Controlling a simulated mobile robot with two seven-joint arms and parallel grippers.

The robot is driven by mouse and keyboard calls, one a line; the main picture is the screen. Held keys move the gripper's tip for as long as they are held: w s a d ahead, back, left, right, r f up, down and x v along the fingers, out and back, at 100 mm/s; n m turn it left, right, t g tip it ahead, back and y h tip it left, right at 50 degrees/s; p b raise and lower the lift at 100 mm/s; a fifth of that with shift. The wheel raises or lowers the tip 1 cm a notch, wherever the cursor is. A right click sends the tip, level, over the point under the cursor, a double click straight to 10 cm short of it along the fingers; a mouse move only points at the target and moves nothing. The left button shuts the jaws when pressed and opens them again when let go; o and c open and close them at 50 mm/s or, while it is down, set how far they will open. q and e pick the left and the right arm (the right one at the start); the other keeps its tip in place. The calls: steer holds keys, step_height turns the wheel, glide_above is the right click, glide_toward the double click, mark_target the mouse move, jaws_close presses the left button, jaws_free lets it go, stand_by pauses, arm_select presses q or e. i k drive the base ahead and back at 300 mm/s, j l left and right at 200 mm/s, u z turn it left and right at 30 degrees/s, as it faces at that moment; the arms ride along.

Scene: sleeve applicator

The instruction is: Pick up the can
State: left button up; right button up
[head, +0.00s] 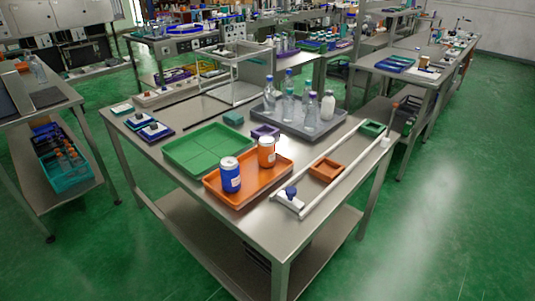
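Two cans stand upright on an orange tray (247,187) near the front of the steel table. The blue can (231,177) with a white top stands toward the tray's left front. The orange can (266,153) with a white top stands toward its back right, apart from the blue one. The picture does not show which of them is the task's can. Neither of my grippers is in view.
A green divided tray (208,148) lies left of the orange tray. Behind, a grey tray (290,125) holds several bottles. A small orange box (327,169) and a long white rail (345,170) lie to the right. Bare steel shows at the front.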

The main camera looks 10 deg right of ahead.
mark_target(266, 144)
steer(key=i+j+z, duration=0.2)
steer(key=j, duration=0.25)
steer(key=j+z, duration=0.2)
steer(key=j, duration=0.2)
steer(key=i+j+z, duration=0.1)
steer(key=j, duration=0.2)
steer(key=i+j+z, duration=0.25)
steer(key=j, duration=0.3)
steer(key=i, duration=0.05)
